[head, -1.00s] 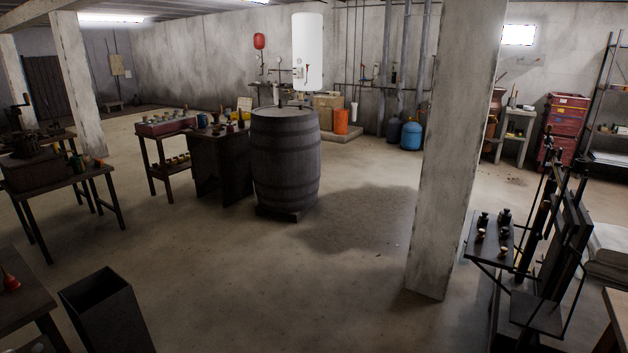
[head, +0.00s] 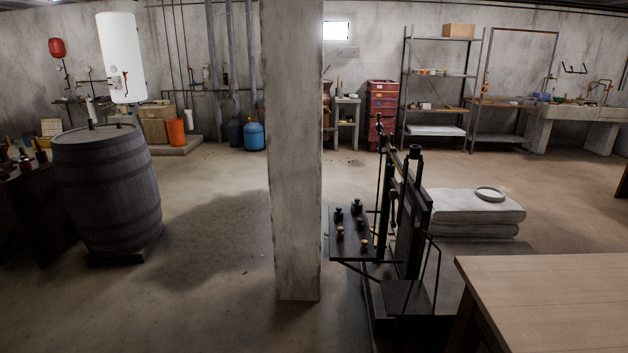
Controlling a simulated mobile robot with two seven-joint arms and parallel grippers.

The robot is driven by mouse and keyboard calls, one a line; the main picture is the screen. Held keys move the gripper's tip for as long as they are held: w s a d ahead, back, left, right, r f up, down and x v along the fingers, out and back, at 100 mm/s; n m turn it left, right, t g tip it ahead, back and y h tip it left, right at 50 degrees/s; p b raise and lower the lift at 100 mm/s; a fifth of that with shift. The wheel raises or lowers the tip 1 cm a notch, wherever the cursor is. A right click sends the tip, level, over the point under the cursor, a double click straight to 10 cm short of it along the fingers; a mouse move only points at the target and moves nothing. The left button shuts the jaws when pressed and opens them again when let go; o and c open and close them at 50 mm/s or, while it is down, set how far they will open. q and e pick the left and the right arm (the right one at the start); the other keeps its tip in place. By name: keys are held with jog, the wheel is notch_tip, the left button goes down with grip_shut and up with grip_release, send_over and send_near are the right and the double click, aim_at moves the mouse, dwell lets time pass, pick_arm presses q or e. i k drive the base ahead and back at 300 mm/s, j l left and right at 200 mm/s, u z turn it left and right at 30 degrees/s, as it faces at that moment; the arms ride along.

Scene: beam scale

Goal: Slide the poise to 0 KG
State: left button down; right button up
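A dark beam scale (head: 412,235) stands on the floor right of the centre, just right of a concrete pillar. It has tall uprights and a low dark base. Its beam near the top is seen almost end-on, and I cannot make out the poise or any marks on it. A dark side shelf (head: 338,252) on the scale bears several small black and brass weights (head: 357,207). Neither of my grippers is in view.
The concrete pillar (head: 293,160) stands close left of the scale. A wooden table (head: 550,300) fills the front right. Stacked pale sacks (head: 465,212) with a ring on top lie behind the scale. A barrel (head: 108,190) stands left. Floor between barrel and pillar is clear.

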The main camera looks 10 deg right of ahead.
aim_at(390, 170)
jog(key=i+j+z, duration=0.1)
jog(key=i+z, duration=0.3)
jog(key=i+j+z, duration=0.2)
jog(key=z, duration=0.2)
jog(key=i+j+z, duration=0.2)
jog(key=i+j, duration=1.4)
